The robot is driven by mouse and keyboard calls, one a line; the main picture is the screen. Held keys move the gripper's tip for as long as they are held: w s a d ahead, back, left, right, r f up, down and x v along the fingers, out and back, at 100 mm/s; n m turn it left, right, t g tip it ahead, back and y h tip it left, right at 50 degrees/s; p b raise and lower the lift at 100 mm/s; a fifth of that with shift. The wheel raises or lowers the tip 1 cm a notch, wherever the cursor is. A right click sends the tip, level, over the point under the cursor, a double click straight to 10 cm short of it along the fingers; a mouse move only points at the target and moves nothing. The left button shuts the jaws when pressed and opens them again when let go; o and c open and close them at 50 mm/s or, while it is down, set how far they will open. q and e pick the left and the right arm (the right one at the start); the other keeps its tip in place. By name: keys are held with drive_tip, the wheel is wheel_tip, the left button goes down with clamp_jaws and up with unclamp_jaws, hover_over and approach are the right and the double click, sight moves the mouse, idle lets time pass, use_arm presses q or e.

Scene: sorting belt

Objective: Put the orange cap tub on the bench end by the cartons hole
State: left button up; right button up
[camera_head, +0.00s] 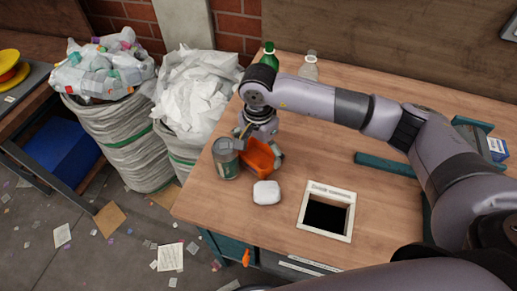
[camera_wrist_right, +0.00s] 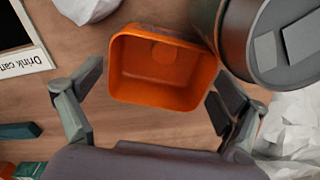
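The orange cap tub (camera_head: 258,160) stands on the wooden bench beside a grey-green can. In the right wrist view the tub (camera_wrist_right: 160,72) shows its open top and looks empty. My right gripper (camera_head: 260,147) is low over the tub, and the arm hides part of it. In the wrist view its two fingers (camera_wrist_right: 155,92) are spread, one on each side of the tub's near end, with a gap at the left. The square hole (camera_head: 326,213) in a pale frame has a label partly readable as "Drink car" in the wrist view. My left gripper is not seen.
The can (camera_head: 225,158) is close against the tub's left side. A white lump (camera_head: 266,192) lies between the tub and the hole. A green bottle (camera_head: 269,56) and a clear bottle (camera_head: 309,66) stand behind. Full sacks (camera_head: 128,140) stand left of the bench.

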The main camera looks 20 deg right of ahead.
drive_tip(key=shift+o, duration=0.4)
drive_tip(key=shift+r, duration=0.1)
drive_tip(key=shift+r, duration=0.2)
wheel_tip(320, 180, up, 12)
drive_tip(key=b, duration=0.2)
drive_tip(key=shift+f, duration=0.15)
drive_tip(key=shift+f, duration=0.1)
